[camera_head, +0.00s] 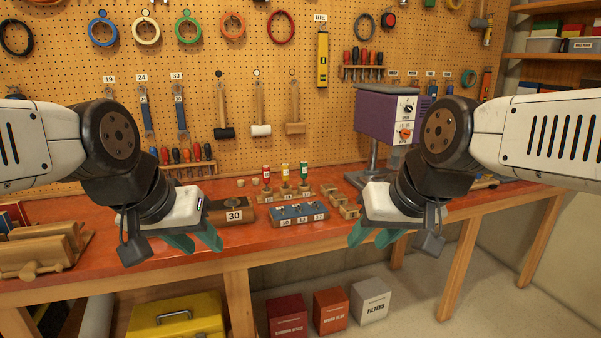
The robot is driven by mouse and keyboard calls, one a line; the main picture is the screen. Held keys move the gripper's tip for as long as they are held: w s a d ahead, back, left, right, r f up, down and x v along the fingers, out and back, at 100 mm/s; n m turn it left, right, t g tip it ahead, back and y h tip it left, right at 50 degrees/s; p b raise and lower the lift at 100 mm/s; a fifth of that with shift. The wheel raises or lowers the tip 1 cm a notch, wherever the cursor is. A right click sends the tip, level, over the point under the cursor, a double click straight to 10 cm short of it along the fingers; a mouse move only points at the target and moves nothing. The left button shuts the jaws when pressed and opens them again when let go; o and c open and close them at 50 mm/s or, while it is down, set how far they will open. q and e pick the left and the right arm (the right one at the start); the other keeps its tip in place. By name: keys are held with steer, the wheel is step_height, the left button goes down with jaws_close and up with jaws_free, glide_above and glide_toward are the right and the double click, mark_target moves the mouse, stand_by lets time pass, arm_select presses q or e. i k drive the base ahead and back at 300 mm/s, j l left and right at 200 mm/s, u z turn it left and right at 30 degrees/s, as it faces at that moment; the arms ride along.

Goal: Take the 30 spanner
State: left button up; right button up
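The 30 spanner (181,122) hangs upright on the pegboard below a white label reading 30 (176,76). It is the rightmost of the row there. The 24 spanner (147,117) hangs just left of it. Below the label 19 (109,78), my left arm hides most of what hangs there. My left gripper (196,241) is open and empty above the bench's front edge, lower than the spanners and nearer to me. My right gripper (371,237) is open and empty at the front edge, further right. A wooden block marked 30 (233,212) lies on the bench beside my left gripper.
Screwdrivers stand in a rack (190,167) below the spanners. Mallets (223,110) hang to their right. A blue tray (298,214) and small bottles (285,172) stand mid-bench. A purple machine (383,117) stands behind my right arm. A wooden vise (42,249) is at left.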

mark_target(179, 105)
steer(key=u, duration=0.35)
steer(key=i+j+u, duration=0.2)
steer(key=u, duration=0.25)
steer(key=i+j+u, duration=0.25)
steer(key=u, duration=0.15)
